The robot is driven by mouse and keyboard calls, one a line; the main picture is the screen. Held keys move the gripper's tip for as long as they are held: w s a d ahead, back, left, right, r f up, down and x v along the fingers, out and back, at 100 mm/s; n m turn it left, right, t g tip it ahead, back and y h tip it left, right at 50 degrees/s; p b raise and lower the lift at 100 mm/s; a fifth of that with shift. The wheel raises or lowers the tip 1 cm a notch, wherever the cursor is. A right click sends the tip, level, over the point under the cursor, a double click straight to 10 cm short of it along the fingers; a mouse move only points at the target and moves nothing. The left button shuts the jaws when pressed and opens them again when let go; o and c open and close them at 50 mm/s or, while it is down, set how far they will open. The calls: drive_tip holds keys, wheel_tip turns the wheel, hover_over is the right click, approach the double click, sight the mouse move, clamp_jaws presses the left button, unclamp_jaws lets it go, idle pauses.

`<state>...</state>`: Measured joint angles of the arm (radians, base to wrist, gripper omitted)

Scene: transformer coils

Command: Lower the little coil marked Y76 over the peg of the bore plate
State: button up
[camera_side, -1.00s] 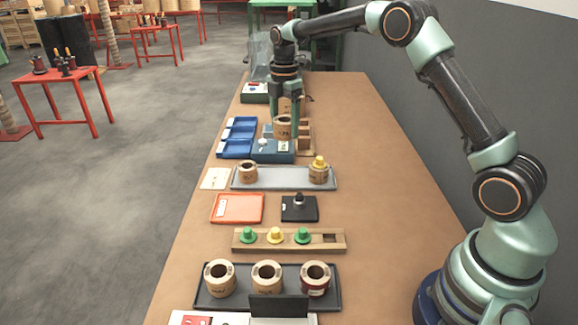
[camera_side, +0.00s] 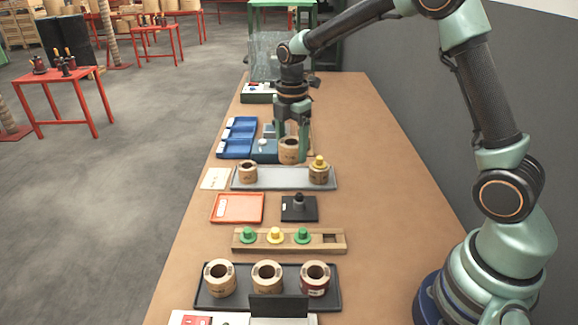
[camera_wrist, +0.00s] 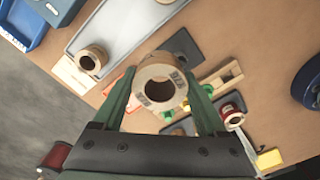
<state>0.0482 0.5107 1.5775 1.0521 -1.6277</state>
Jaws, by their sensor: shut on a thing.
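My gripper (camera_side: 291,140) is shut on a small tan coil (camera_side: 288,152). It holds the coil upright above the far edge of the grey tray. In the wrist view the coil (camera_wrist: 146,99) sits between the two green fingers with its dark bore showing. The bore plate (camera_side: 288,214) is a black square on the bench, nearer the camera than the grey tray. Its dark upright peg (camera_side: 299,200) is bare.
The grey tray (camera_side: 281,178) holds a tan coil (camera_side: 248,172) and a coil with a yellow knob (camera_side: 319,170). An orange tray (camera_side: 237,209) lies left of the bore plate. A wooden rack (camera_side: 333,239) with knobs and a black tray (camera_side: 238,302) with three coils stand nearer.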

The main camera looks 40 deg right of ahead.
hover_over(300, 194)
wheel_tip(300, 194, down, 3)
drive_tip(key=shift+f, duration=2.2)
drive_tip(key=shift+f, duration=0.4)
drive_tip(key=shift+f, duration=1.2)
drive_tip(key=shift+f, duration=0.3)
drive_tip(key=shift+f, duration=0.25)
drive_tip(key=o, duration=1.4)
drive_tip(key=shift+o, duration=0.2)
drive_tip(key=shift+r, duration=0.15)
